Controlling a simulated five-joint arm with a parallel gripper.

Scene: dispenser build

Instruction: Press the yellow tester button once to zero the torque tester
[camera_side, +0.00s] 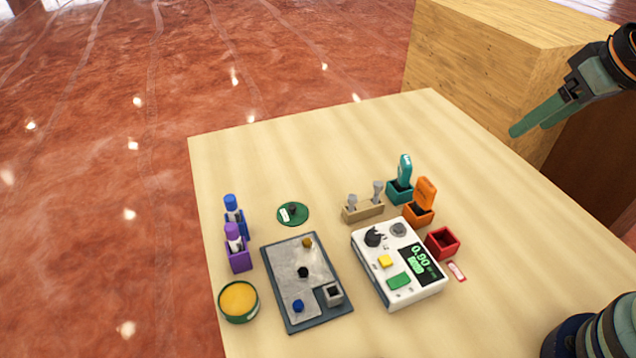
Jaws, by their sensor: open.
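The torque tester (368,262) is a white box on the right half of the table. A green pad (399,281) lies below the button, and a black knob and a grey disc sit at the tester's far end. My gripper (530,128) is open and empty at the upper right, raised and well apart from the tester. Nothing covers the button.
A grey plate (318,271) with small knobs lies left of the tester. Teal (399,191) and orange (416,215) holders, a red box (442,243) and a tan stand (362,212) crowd its far and right sides. Blue and purple bottles stand at left. The table's far part is clear.

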